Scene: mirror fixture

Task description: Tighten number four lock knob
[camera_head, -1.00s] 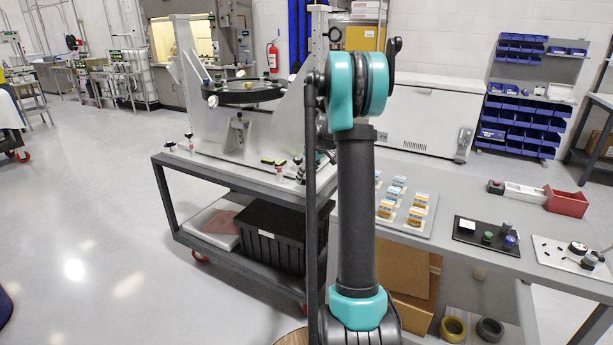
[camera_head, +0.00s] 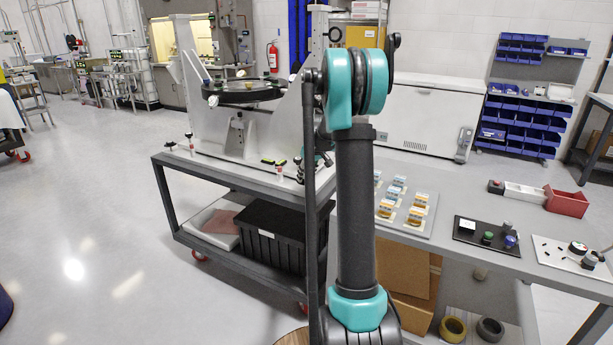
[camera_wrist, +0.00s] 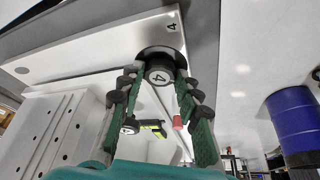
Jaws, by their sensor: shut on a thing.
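In the head view the white mirror fixture (camera_head: 200,125) stands on a grey cart, with a dark-rimmed round mirror (camera_head: 243,97). My arm hides the knob and most of my gripper there.
The cart (camera_head: 235,180) carries a black crate (camera_head: 275,240) on its lower shelf. Right of my arm, a grey bench holds a board of small packets (camera_head: 405,207), a black tray (camera_head: 468,237) and a red bin (camera_head: 566,202).

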